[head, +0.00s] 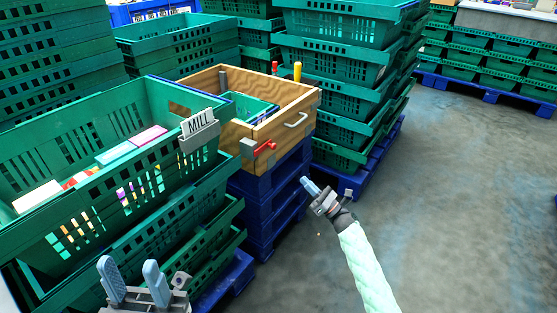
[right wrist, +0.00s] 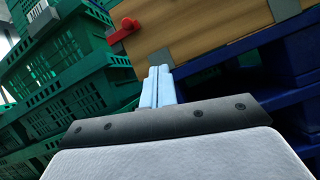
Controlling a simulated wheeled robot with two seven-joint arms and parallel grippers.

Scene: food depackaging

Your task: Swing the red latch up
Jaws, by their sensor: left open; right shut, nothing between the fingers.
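The red latch (head: 264,147) sits on the front face of the wooden box (head: 296,131), at its left corner beside a grey metal plate. It also shows in the right wrist view (right wrist: 122,31), up and to the left of my right fingertips. My right gripper (head: 309,185) is shut and empty, below and to the right of the latch, apart from it. In the right wrist view its two pale blue fingers (right wrist: 158,84) are together in front of the wooden face. My left gripper (head: 133,282) is open and empty at the lower left, by the green crate.
The wooden box stands on stacked blue pallets (head: 275,196). A green crate (head: 112,213) with a MILL label (head: 199,122) and several packages stands left of it. Stacked green crates (head: 335,84) rise behind. The floor (head: 440,190) at right is clear.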

